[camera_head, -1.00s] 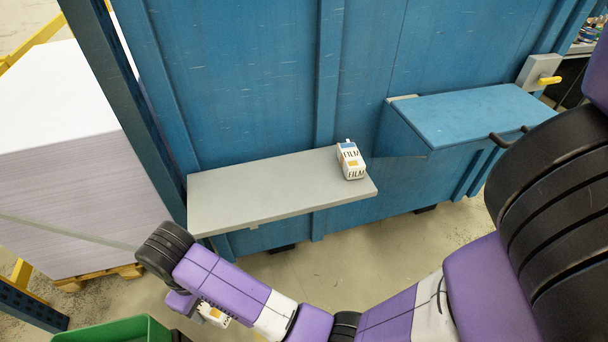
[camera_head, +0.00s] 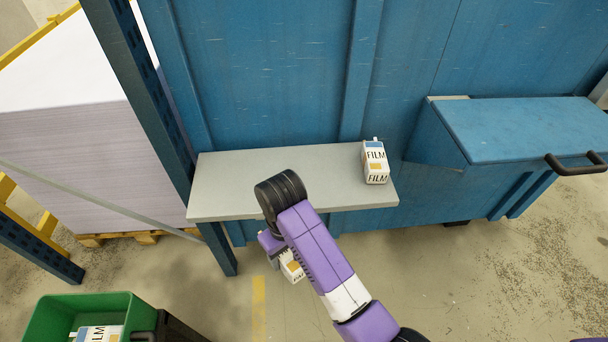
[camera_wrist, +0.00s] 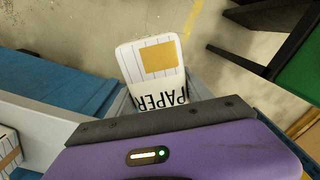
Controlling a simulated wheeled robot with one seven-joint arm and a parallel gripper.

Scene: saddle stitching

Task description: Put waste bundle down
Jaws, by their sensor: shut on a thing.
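My gripper (camera_head: 282,256) is shut on a white waste bundle (camera_head: 292,267) with a yellow patch, below the front edge of the grey shelf. In the wrist view the held bundle (camera_wrist: 152,62) shows thin lines, a yellow square and the word PAPER, and sticks out beyond the gripper. Its lower part is hidden by the gripper body. A second white bundle marked FILM (camera_head: 376,162) stands at the right end of the grey shelf (camera_head: 225,190). Another bundle marked FILM (camera_head: 100,333) lies in the green bin (camera_head: 50,315) at bottom left.
A black container (camera_head: 175,328) stands just right of the green bin. A blue cabinet (camera_head: 270,80) rises behind the shelf, with a blue-lidded box (camera_head: 530,125) at right. A paper stack on a pallet (camera_head: 80,170) stands at left. Floor right of the bins is clear.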

